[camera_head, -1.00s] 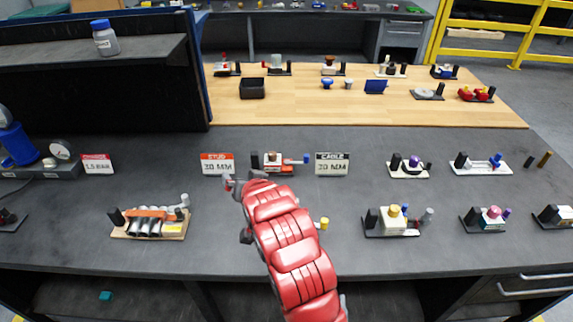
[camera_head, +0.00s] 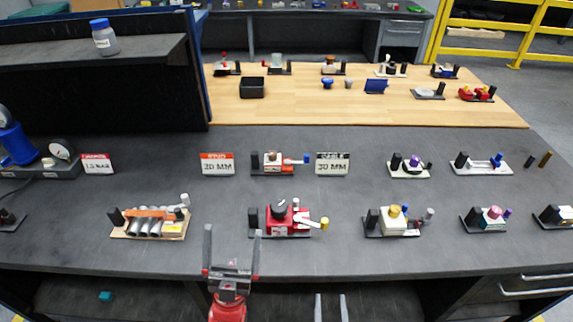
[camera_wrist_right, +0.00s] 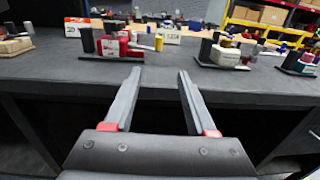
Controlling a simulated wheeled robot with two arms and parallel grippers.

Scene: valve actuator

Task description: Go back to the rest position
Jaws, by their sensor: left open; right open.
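My left gripper (camera_head: 232,236) is open and empty at the front edge of the dark bench in the head view, its fingers pointing up the picture. My right gripper (camera_head: 330,297) shows only its two finger ends at the bottom of the head view. In the right wrist view its fingers (camera_wrist_right: 160,72) are apart with nothing between them, in front of the bench edge. The red valve actuator (camera_head: 281,217) with a dark top and yellow-tipped part stands on the bench beyond both grippers; it also shows in the wrist view (camera_wrist_right: 112,46).
The dark bench (camera_head: 345,255) holds several other valve units, including an orange-and-silver one (camera_head: 150,222) and a cream one (camera_head: 397,220). Signs marked STUD (camera_head: 217,164) and CABLE (camera_head: 332,164) stand behind. A dark shelf panel (camera_head: 105,95) rises at the left.

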